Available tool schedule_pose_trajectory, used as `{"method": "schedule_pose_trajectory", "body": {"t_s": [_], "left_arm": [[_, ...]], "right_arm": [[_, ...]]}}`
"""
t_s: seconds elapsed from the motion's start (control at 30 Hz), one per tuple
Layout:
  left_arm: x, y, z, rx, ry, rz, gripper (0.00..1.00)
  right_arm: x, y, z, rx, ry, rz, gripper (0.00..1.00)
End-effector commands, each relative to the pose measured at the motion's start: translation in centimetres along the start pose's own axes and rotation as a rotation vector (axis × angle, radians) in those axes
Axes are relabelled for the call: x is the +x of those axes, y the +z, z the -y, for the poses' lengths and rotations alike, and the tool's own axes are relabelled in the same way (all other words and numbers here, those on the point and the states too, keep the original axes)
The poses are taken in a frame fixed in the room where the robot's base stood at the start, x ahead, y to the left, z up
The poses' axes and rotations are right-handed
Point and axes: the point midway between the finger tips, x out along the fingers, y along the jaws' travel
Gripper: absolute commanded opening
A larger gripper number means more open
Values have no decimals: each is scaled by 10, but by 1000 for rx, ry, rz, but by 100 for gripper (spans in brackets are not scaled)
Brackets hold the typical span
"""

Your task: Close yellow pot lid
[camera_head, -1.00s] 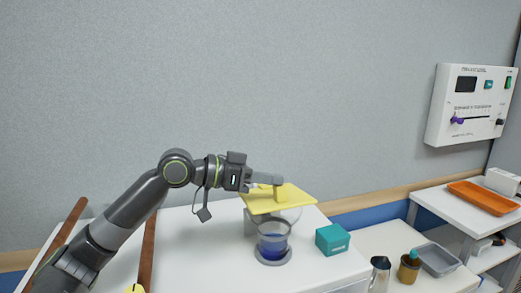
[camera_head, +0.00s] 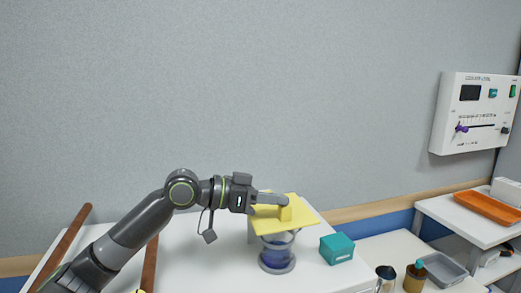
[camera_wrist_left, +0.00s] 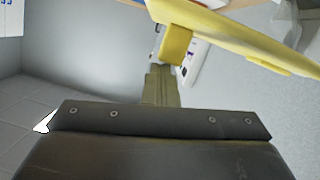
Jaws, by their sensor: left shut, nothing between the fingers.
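A flat yellow lid (camera_head: 300,221) with a small block handle (camera_head: 287,213) sits over a clear container with blue contents (camera_head: 277,256) on the white table. The lid is slightly tilted in the head view. My left gripper (camera_head: 275,199) is shut, with its fingers close against the handle and the lid's top. The left wrist view shows the closed fingers (camera_wrist_left: 160,85) pointing at the yellow handle (camera_wrist_left: 176,45), with the lid (camera_wrist_left: 235,30) beyond. Whether they touch cannot be told. My right gripper is not in view.
A teal box (camera_head: 337,248) stands right of the container on the white table (camera_head: 215,262). A brown bar (camera_head: 150,265) lies at the left. A metal cup (camera_head: 385,278), a brown jar (camera_head: 415,277) and a grey tray (camera_head: 445,268) stand on the lower right surface.

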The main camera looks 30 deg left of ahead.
Motion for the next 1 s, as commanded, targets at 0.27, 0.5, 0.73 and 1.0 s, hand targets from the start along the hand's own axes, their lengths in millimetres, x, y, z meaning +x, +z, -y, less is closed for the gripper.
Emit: {"method": "schedule_pose_trajectory", "body": {"t_s": [0.27,0.5,0.73,1.0], "left_arm": [[-3,-18,-4,-1,-4,1,0],[-7,-48,-12,-2,-7,-2,0],[-29,-36,-9,3,-13,2,0],[-50,-36,-11,2,-11,2,0]], "right_arm": [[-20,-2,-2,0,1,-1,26],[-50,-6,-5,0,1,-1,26],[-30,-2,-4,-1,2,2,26],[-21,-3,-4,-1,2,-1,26]]}}
